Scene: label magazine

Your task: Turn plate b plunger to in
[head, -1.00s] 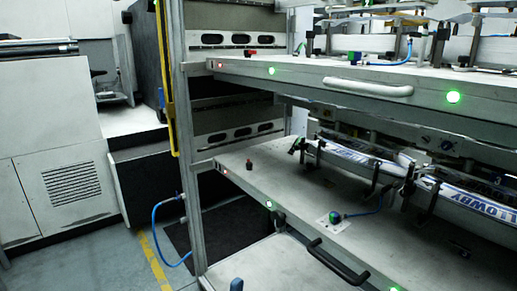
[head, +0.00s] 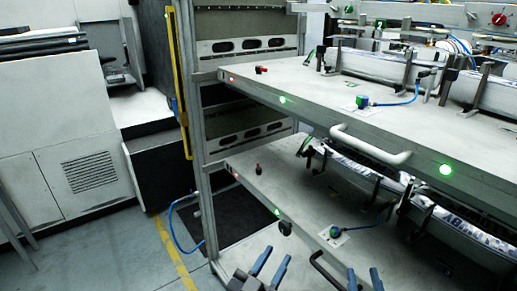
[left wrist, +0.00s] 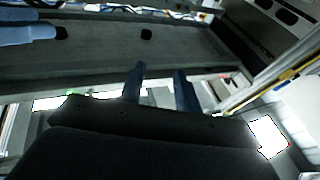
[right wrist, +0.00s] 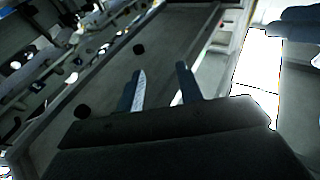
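Two pale plates are stacked in a rack, an upper plate (head: 310,93) and a lower plate (head: 300,200).
A white handle (head: 370,145) juts from the upper plate's front edge, a dark handle (head: 325,272) from the lower plate's. Green lamps (head: 446,169) line the edges. Clamps and blue-hosed fittings (head: 362,101) stand on the plates. A rack post (head: 203,190) bounds the left; floor beyond is open.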

